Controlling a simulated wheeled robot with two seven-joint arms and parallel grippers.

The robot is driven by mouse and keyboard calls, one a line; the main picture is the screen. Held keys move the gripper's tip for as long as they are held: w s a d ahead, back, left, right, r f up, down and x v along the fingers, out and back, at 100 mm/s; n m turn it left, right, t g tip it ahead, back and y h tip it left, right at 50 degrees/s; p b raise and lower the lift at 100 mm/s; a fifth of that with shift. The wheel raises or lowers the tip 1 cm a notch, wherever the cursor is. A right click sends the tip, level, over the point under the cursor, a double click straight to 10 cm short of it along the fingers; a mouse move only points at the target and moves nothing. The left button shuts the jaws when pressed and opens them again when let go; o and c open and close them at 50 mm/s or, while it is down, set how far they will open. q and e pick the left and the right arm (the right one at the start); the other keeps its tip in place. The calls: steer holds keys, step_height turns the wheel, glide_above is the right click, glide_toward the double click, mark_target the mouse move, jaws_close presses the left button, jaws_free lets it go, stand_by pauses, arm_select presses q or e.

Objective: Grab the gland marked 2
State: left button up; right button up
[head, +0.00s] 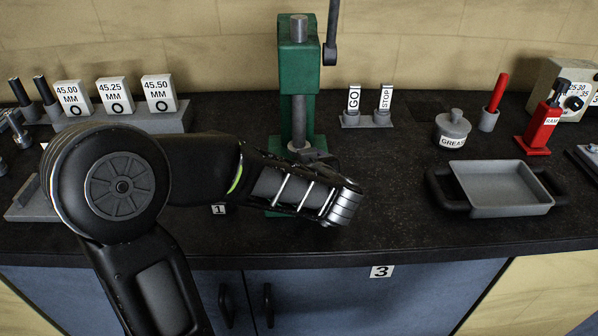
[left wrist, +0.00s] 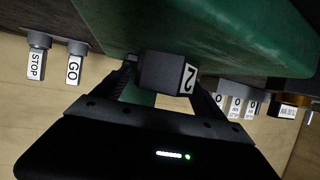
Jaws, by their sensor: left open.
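The gland marked 2 (left wrist: 166,75) is a dark grey block with a white label, in the left wrist view. It sits between the two fingers of my left gripper (left wrist: 163,82), in front of a green surface. The fingers are open on either side of it; I cannot tell whether either one touches it. In the head view my left gripper (head: 318,160) is at the foot of the green press (head: 300,75), and the gland cannot be made out there. My right gripper is in neither view.
Behind my arm stand blocks marked 45.00, 45.25 and 45.50 (head: 158,93). GO (head: 353,98) and STOP (head: 385,98) signs stand right of the press. A grease pot (head: 452,130), red jack (head: 540,130) and grey tray (head: 500,190) are further right. The front counter near the tray is clear.

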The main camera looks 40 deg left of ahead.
arm_select(q)
steer(key=shift+c, duration=0.2)
stand_by(0.4)
jaws_close()
stand_by(0.7)
steer(key=shift+r, duration=0.1)
